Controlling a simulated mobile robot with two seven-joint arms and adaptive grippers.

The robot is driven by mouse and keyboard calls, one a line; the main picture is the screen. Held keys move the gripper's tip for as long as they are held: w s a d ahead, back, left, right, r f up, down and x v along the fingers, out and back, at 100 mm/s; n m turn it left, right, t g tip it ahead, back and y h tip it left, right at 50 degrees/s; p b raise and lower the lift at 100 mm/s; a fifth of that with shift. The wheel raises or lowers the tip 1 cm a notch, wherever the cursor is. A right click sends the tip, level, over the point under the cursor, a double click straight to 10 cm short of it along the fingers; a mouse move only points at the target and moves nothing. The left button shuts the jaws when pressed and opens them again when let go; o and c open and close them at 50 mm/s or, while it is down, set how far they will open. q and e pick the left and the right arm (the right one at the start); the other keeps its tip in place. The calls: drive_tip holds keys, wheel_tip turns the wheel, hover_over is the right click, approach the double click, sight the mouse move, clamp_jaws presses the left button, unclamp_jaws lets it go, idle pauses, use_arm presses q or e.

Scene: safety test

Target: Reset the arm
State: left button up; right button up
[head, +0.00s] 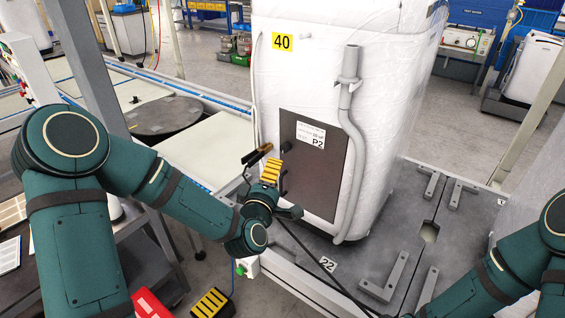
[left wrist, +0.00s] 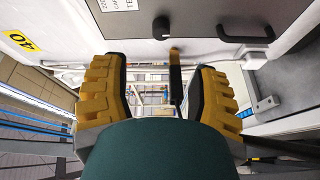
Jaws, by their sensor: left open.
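My left arm comes in from the left in the head view, and its gripper (head: 264,165) is beside the front of a white appliance (head: 300,75) marked 40. In the left wrist view, the two yellow-padded fingers (left wrist: 160,95) stand wide apart. A thin dark bar with a tan end (left wrist: 175,75) shows between them; I cannot tell if it is touched. A grey panel (head: 320,185) labelled P2 with a dark knob (head: 286,146) is close to the gripper. The knob also shows in the left wrist view (left wrist: 161,25). Part of my right arm shows at the right edge; its gripper is out of view.
The appliance stands on a dark grey platform (head: 465,240) with raised bars. A pale pipe (head: 352,150) runs down its front. A conveyor line (head: 165,115) with a round dark plate lies behind my left arm. A red box (head: 150,303) is below at left.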

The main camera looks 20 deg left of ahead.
use_arm(q)
drive_tip(key=s+d+f+m+g+h, duration=0.2)
drive_tip(key=s+d+f+m+g, duration=0.15)
drive_tip(key=f, duration=0.55)
drive_tip(key=s+d+f+m+g+h, duration=0.3)
drive_tip(key=d+f+m+g, duration=0.15)
drive_tip(key=f, duration=0.35)
drive_tip(key=s+d+f+m+g, duration=0.1)
drive_tip(key=s+f+m+g, duration=0.5)
drive_tip(key=s+f, duration=0.5)
drive_tip(key=s+g, duration=0.2)
drive_tip(key=s, duration=0.2)
drive_tip(key=shift+s+d+f+m, duration=0.15)
drive_tip(key=shift+s+f+m, duration=0.15)
drive_tip(key=shift+m, duration=0.1)
drive_tip(key=shift+w, duration=0.1)
